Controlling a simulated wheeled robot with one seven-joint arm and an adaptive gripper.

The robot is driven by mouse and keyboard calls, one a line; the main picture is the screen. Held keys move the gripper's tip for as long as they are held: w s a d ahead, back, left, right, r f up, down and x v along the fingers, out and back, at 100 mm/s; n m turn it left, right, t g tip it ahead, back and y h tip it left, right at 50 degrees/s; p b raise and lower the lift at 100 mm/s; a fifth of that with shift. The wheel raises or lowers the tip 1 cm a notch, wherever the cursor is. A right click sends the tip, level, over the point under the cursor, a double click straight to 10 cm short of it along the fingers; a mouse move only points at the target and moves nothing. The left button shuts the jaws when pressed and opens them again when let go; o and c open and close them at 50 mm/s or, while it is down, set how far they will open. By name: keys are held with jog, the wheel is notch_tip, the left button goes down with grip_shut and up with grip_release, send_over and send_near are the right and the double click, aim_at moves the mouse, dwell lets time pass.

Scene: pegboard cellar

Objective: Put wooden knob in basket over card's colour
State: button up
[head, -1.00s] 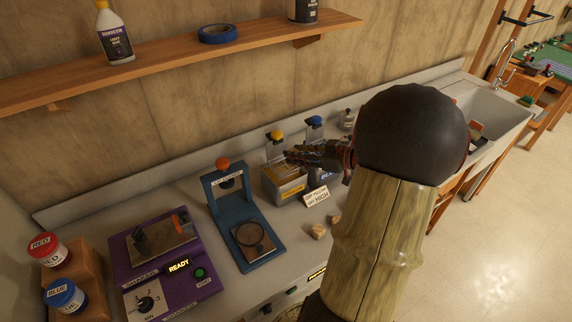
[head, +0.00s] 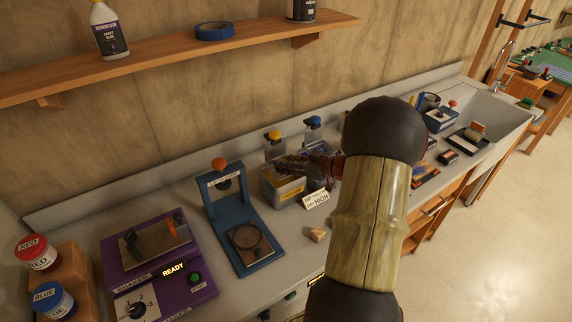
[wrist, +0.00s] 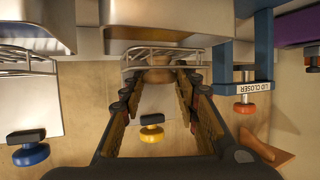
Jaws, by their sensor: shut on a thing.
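My gripper (head: 284,166) is over the yellow-labelled metal tank (head: 287,190) on the bench. In the wrist view its fingers (wrist: 156,84) are shut on a wooden knob (wrist: 155,75), right by a wire basket (wrist: 165,55); I cannot tell whether the knob touches it. The yellow handle (head: 273,135) stands behind that tank and also shows between the fingers (wrist: 152,133). The blue handle (head: 313,121) belongs to the neighbouring tank, mostly hidden by my arm. A white card (head: 317,199) in front shows "HIGH"; its smaller upper line appears to read "DIP YELLOW".
A blue lid closer (head: 218,183) stands left of the yellow tank. A purple shaker (head: 162,262) showing READY is farther left, beside red (head: 36,252) and blue (head: 51,298) jars. Another wooden piece (head: 317,234) lies in front of the card. A shelf (head: 170,60) runs above.

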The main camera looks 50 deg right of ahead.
jog(key=o, duration=0.6)
